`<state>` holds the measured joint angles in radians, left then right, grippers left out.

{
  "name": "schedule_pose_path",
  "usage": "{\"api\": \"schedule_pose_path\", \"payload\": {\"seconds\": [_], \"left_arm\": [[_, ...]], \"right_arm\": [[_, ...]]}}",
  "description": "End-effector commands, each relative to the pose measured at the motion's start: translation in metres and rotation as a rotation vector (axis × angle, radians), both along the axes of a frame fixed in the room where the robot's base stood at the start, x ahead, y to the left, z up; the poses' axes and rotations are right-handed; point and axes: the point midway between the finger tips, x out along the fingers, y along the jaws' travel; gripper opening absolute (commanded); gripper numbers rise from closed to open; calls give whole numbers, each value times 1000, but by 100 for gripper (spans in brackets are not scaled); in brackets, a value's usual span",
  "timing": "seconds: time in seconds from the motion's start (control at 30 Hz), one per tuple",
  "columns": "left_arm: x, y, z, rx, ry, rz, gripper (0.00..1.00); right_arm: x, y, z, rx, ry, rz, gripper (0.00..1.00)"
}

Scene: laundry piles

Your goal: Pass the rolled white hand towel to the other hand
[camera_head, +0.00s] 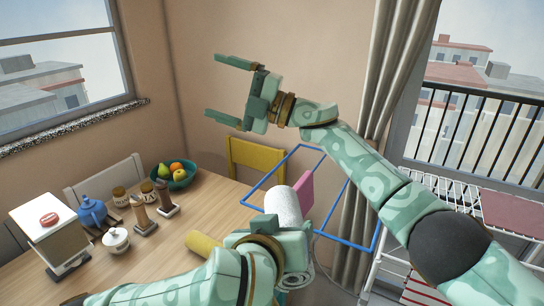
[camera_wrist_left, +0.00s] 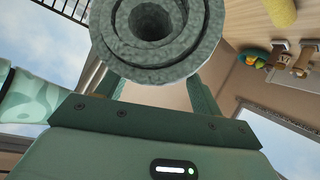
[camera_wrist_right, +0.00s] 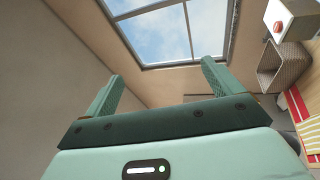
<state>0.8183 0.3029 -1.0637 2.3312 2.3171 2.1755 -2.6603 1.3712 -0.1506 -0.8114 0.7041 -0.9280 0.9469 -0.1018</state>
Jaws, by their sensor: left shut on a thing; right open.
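The rolled white hand towel (camera_head: 286,207) stands out from my left gripper (camera_head: 280,228), which is shut on it. In the left wrist view, the towel's spiral end (camera_wrist_left: 152,22) faces the camera, shaded grey between the fingers. My right gripper (camera_head: 228,89) is open and empty, higher and to the left in the head view, well apart from the towel. In the right wrist view its fingers (camera_wrist_right: 160,90) stand wide apart with nothing between them. The towel's lower part is hidden by my left gripper in the head view.
A wooden table (camera_head: 80,272) holds a fruit bowl (camera_head: 172,176), a blue teapot (camera_head: 92,211), a white box (camera_head: 45,228) and a yellow roll (camera_head: 204,246). A yellow chair (camera_head: 255,158), a blue frame (camera_head: 262,186) and a pink item (camera_head: 304,189) show behind the towel. A drying rack (camera_head: 460,190) stands right.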

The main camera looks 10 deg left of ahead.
Motion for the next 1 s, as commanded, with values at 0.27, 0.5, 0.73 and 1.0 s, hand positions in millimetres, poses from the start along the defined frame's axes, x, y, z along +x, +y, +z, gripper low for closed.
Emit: {"api": "schedule_pose_path", "payload": {"seconds": [0.27, 0.5, 0.73, 1.0], "left_arm": [[0, 0, 0, 0, -1, 0, 25], [0, 0, 0, 0, -1, 0, 25], [0, 0, 0, 0, -1, 0, 25], [0, 0, 0, 0, -1, 0, 25]], "right_arm": [[-113, 23, -76, -1012, -319, 436, 91], [-96, -73, -98, -1740, -226, 323, 91], [-87, -105, -97, -1922, -155, 230, 91], [-87, -110, -147, -1922, -154, 234, 91]]}}
